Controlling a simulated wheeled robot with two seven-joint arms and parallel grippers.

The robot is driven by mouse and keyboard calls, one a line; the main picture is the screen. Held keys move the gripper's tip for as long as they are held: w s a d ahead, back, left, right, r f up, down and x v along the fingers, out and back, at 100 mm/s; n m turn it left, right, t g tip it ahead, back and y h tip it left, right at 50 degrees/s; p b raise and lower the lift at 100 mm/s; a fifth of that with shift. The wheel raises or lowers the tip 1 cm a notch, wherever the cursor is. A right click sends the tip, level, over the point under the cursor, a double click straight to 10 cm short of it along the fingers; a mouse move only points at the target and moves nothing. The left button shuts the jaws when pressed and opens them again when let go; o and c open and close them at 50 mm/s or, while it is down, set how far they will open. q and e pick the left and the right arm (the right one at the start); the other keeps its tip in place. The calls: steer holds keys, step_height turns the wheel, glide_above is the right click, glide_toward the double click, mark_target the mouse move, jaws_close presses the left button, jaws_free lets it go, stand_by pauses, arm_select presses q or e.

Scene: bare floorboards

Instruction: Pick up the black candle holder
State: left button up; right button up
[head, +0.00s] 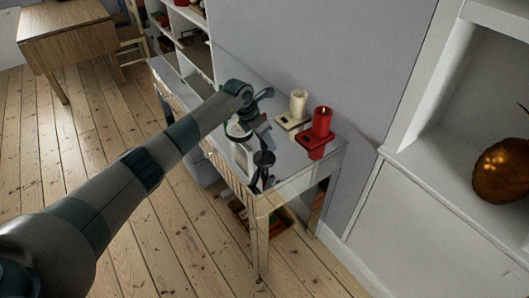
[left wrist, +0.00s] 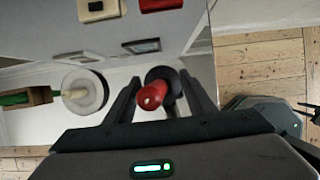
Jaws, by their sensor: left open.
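The black candle holder (head: 263,159) stands near the front right part of the glossy table. In the left wrist view a dark round holder (left wrist: 160,74) lies between the fingers, with a red candle-like top (left wrist: 152,95) in front of it. My left gripper (head: 263,143) is open and just above the holder, its fingers (left wrist: 160,92) on either side of it. I cannot tell whether they touch it.
A red candle (head: 321,122) and a cream candle (head: 298,103) stand on square-based holders at the table's back right, against the wall. A white round object (left wrist: 84,91) is left of the fingers. The table top (head: 289,163) has a free front right corner.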

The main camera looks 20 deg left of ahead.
stand_by(0.4)
arm_select(q)
jaws_close()
steer(key=shift+r, duration=0.1)
stand_by(1.2)
